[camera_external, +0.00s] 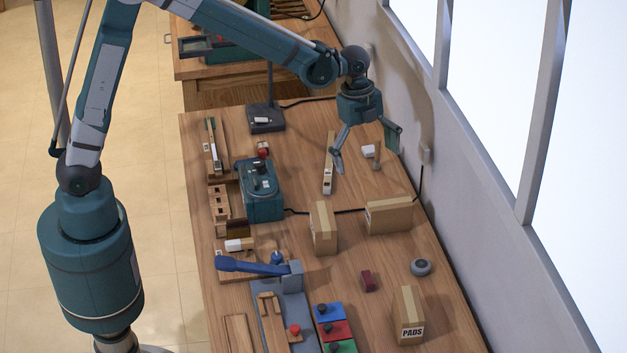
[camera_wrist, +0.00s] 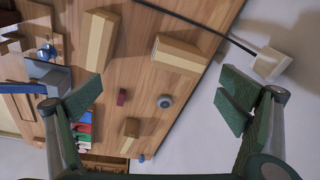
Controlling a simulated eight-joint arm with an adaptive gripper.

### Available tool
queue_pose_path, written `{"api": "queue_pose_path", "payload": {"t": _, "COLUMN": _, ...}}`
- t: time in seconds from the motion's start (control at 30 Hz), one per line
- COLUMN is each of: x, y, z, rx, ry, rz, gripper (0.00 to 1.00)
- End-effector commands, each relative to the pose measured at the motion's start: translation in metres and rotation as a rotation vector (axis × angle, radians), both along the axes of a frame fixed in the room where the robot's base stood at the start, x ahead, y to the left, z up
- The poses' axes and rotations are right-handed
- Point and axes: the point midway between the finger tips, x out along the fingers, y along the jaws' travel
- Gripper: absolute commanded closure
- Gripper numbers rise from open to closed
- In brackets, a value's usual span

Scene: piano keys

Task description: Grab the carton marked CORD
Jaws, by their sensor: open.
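Three tan cartons lie on the wooden workbench. The third carton (camera_external: 409,315) is nearer the camera and reads PADS. No CORD marking is legible. The wrist view also shows the left carton (camera_wrist: 100,40), the wall-side carton (camera_wrist: 178,55) and the PADS carton (camera_wrist: 130,128). My gripper (camera_external: 366,150) is open and empty, above the bench and beyond the cartons. Its spread fingers (camera_wrist: 160,100) frame the wrist view.
A teal machine (camera_external: 260,190) stands left of the cartons, with a blue-handled tool (camera_external: 258,267) nearer the camera. A grey round object (camera_external: 421,267) and a small dark red block (camera_external: 368,281) lie near the PADS carton. A black cable crosses the bench. The wall borders the right.

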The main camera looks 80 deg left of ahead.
Motion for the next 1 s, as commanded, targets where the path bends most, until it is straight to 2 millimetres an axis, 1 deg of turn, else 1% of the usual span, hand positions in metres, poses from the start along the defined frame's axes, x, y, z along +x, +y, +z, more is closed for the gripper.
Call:
{"api": "queue_pose_path", "payload": {"t": 0.03, "x": 0.008, "y": 0.000, "z": -0.004, "rx": 0.000, "ry": 0.006, "rz": -0.022, "gripper": 0.04}}
{"api": "queue_pose_path", "payload": {"t": 0.3, "x": 0.040, "y": -0.003, "z": -0.038, "rx": -0.001, "ry": 0.038, "rz": -0.151, "gripper": 0.04}}
{"api": "queue_pose_path", "payload": {"t": 0.5, "x": 0.058, "y": -0.004, "z": -0.064, "rx": -0.006, "ry": 0.060, "rz": -0.240, "gripper": 0.04}}
{"api": "queue_pose_path", "payload": {"t": 0.6, "x": 0.064, "y": -0.005, "z": -0.074, "rx": -0.008, "ry": 0.067, "rz": -0.274, "gripper": 0.04}}
{"api": "queue_pose_path", "payload": {"t": 0.73, "x": 0.069, "y": -0.005, "z": -0.083, "rx": -0.011, "ry": 0.072, "rz": -0.301, "gripper": 0.04}}
{"api": "queue_pose_path", "payload": {"t": 1.0, "x": 0.071, "y": -0.006, "z": -0.087, "rx": -0.012, "ry": 0.075, "rz": -0.313, "gripper": 0.04}}
